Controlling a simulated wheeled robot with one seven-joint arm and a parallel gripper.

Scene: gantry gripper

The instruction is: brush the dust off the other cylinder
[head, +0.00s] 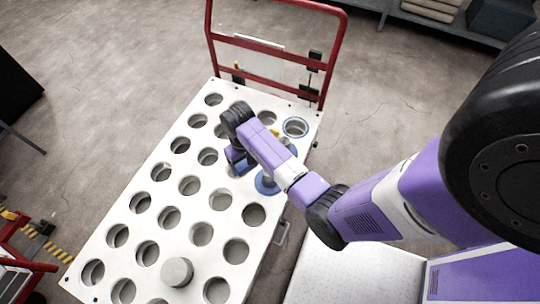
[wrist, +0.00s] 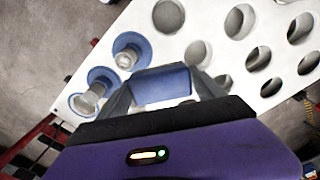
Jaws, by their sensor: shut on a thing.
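My gripper (head: 240,162) is over the white hole-filled top of the cart. In the wrist view its two fingers are shut on a blue block (wrist: 162,84); I see no bristles, so I cannot confirm it is a brush. A grey cylinder with a blue flange (wrist: 131,50) stands left of the fingers, apart from them; its flange shows in the head view (head: 265,185). A second blue-flanged cylinder (wrist: 92,97) stands farther toward the handle, partly behind my arm in the head view. I cannot make out dust on either.
The white cart top (head: 113,210) has rows of round holes. A plain grey cylinder (head: 177,272) stands near the opposite end. The red handle (head: 275,72) rises at the back.

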